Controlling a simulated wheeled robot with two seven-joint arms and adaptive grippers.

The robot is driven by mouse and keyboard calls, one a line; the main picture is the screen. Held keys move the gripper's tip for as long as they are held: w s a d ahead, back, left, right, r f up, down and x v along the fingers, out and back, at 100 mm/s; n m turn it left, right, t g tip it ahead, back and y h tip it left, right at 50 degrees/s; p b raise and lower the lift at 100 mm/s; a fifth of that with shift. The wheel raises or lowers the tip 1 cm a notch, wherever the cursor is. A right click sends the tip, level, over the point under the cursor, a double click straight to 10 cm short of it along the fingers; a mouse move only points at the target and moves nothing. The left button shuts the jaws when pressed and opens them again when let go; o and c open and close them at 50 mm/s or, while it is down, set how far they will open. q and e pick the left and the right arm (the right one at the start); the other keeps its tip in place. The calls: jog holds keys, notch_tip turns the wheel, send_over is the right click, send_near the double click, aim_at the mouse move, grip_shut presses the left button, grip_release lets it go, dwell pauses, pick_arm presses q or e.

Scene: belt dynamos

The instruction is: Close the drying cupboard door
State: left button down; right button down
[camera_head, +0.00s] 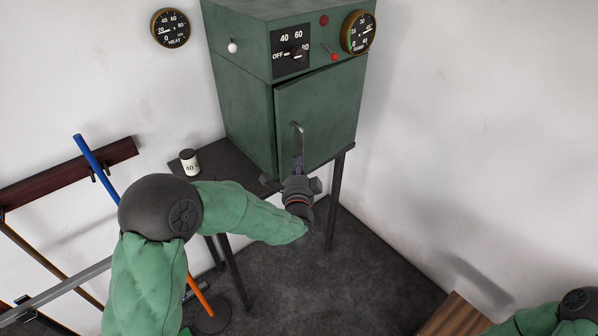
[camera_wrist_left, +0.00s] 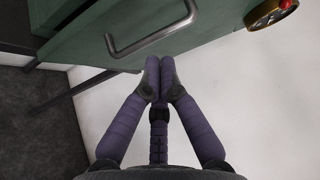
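The green drying cupboard (camera_head: 243,105) stands on a dark table against the wall. Its door (camera_head: 325,105) is on the front below the dial panel, with a metal bar handle (camera_head: 297,137); a thin dark line runs along the door's top and left edges. My left gripper (camera_head: 299,160) is at the handle's lower end. My right gripper is out of view.
The dark table (camera_head: 215,158) carries a small labelled jar (camera_head: 189,162) left of the cupboard. Tools with blue and orange handles hang or stand at left. A wall gauge (camera_head: 170,28) is at upper left. A wooden surface (camera_head: 455,315) is at lower right; the floor between is clear.

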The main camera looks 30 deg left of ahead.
aim_at(279, 141)
pick_arm(q)
jog(key=shift+w+a+b, duration=0.85)
jog(key=shift+w+a, duration=2.3)
jog(key=shift+a, duration=0.05)
jog(key=shift+a, duration=0.1)
jog(key=a, duration=0.3)
jog(key=shift+w+a+f+b, duration=0.1)
jog(key=shift+w+a+b, duration=0.2)
jog(key=shift+w, duration=0.1)
jog(key=shift+a, duration=0.3)
jog(key=shift+d+r, duration=0.1)
jog(key=shift+r, duration=0.15)
